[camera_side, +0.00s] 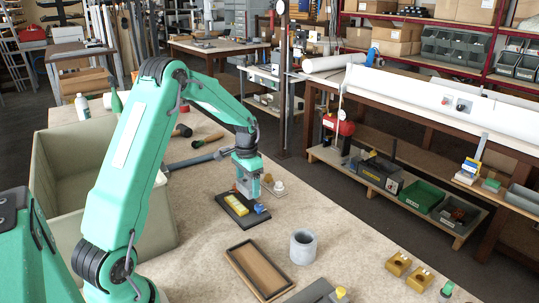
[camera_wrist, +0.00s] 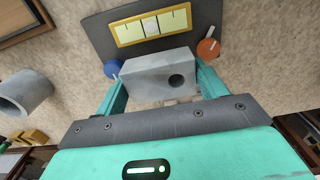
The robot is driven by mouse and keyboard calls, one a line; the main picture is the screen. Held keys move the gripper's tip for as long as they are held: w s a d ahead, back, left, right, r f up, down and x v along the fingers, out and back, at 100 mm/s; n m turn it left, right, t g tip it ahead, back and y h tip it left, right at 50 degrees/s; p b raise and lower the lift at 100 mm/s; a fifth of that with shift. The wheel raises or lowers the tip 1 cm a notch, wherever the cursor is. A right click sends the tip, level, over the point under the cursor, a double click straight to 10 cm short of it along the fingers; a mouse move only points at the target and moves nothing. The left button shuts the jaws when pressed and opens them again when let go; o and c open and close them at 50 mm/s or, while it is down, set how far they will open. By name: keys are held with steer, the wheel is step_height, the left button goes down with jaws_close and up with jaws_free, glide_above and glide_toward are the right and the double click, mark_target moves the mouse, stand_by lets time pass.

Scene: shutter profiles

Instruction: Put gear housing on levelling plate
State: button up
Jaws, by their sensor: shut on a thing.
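The gear housing, a grey block with a round hole (camera_wrist: 150,80), is between the two teal fingers of my gripper (camera_wrist: 160,88), which is shut on it. In the side view my gripper (camera_side: 249,184) points down at the far right edge of the levelling plate. The levelling plate (camera_side: 243,218) is a dark plate with a yellow-framed level; it also shows in the wrist view (camera_wrist: 95,32). A blue knob (camera_wrist: 113,68) and an orange knob (camera_wrist: 208,48) sit at its near corners. The housing overlaps the plate's near edge in the wrist view; I cannot tell whether they touch.
A wooden tray with dark rim (camera_side: 232,256) and a grey hollow cylinder (camera_side: 303,249) stand in front of the plate. Yellow blocks (camera_side: 399,264) lie at the front right. A large beige bin (camera_side: 60,165) is at the left. The bench right of the plate is mostly clear.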

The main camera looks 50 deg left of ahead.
mark_target(248, 183)
steer(key=shift+f, duration=1.8)
steer(key=shift+f, duration=0.1)
steer(key=o, duration=1)
steer(key=shift+c, duration=0.2)
step_height(248, 183, up, 12)
steer(key=shift+r, duration=0.1)
